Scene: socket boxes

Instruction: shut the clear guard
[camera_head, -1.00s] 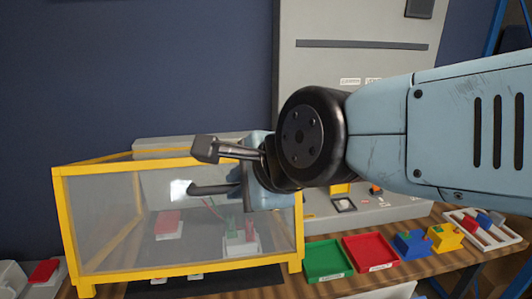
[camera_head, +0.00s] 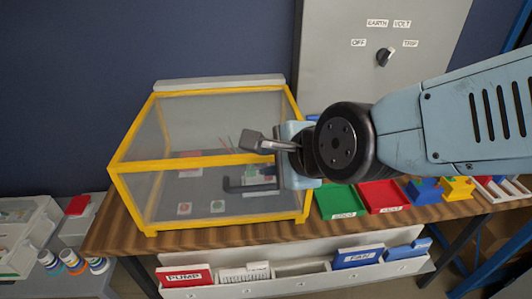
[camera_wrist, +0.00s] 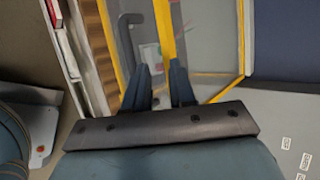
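The clear guard (camera_head: 205,168) is a see-through box with a yellow frame, standing at the left of the workbench. Its front panel hangs down to the bench front and the box looks closed; I cannot tell whether a small gap is left. A dark bent handle (camera_head: 238,187) shows in front of the panel; it also shows in the wrist view (camera_wrist: 127,38). My gripper (camera_wrist: 160,68) is at the right part of the guard's front, close to the handle. Its two fingers are apart with a gap between them. I see nothing held, and contact with the handle is unclear.
Green tray (camera_head: 338,201) and red tray (camera_head: 382,196) lie right of the guard, with blue and yellow holders beyond. A grey panel with a knob (camera_head: 385,57) stands behind. A rack with a PUMP label (camera_head: 186,277) hangs below the bench front.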

